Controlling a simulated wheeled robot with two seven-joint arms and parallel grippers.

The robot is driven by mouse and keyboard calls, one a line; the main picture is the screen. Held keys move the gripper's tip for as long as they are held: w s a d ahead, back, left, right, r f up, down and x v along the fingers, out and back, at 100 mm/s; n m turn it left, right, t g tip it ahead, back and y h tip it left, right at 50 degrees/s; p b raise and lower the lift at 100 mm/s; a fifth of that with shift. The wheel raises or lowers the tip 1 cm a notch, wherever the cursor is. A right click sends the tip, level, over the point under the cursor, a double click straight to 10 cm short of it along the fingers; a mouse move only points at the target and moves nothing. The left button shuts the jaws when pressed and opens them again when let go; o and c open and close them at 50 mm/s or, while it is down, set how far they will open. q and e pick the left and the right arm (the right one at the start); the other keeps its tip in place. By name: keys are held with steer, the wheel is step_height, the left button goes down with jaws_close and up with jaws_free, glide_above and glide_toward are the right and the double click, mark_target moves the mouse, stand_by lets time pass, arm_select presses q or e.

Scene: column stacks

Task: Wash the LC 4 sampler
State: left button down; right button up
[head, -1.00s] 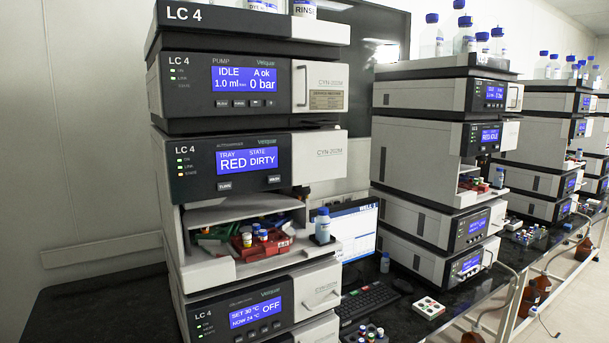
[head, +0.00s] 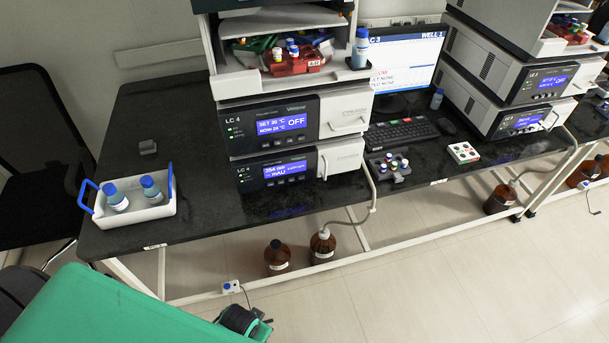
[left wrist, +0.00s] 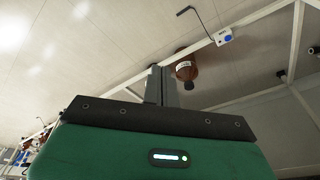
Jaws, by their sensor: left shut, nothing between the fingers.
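The LC 4 sampler shows only its lower part at the top of the head view, with its white lower frame (head: 237,86); its screen is out of frame. Its open bay holds a red tray (head: 296,66) with several capped vials and some green pieces behind. A blue-capped bottle (head: 360,50) stands on the ledge at the bay's right. My left gripper (left wrist: 162,84) shows in the left wrist view, its grey fingers shut and empty, low near the floor and clear of the sampler. My right gripper is not in view.
A white caddy (head: 155,212) with blue handles holds two blue-capped bottles at the bench's left end. Two brown bottles (head: 277,260) stand under the bench. A keyboard (head: 401,133), a vial rack (head: 388,168) and a white box (head: 462,153) lie to the right. Bench left of the stack is mostly clear.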

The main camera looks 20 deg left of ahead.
arm_select(q)
steer(key=w+d+r+m+t+p, duration=0.1)
steer(key=w+r+m+t, duration=0.5)
steer(key=r, duration=1.8)
steer(key=w+d+r+m+t+h+p, duration=0.1)
steer(key=w+r+m+t, duration=0.6)
steer(key=w+r, duration=0.8)
steer(key=w+d+r+m+t+h+p, duration=0.1)
steer(key=w+d+r+m+t, duration=0.3)
steer(key=r, duration=2.9)
steer(key=shift+w+r+m+t+p, duration=0.3)
steer(key=shift+w+m+t+p, duration=0.35)
steer(key=shift+w+m+t, duration=1.85)
steer(key=shift+w+a+n+g, duration=0.1)
steer(key=shift+w+n+g, duration=0.6)
steer(key=shift+w+g, duration=0.15)
steer(key=w+a, duration=0.1)
steer(key=w, duration=0.1)
steer(key=w+a+b, duration=0.1)
steer(key=w+a, duration=0.2)
steer(key=w, duration=0.2)
steer(key=shift+a, duration=0.4)
steer(key=shift+w, duration=0.1)
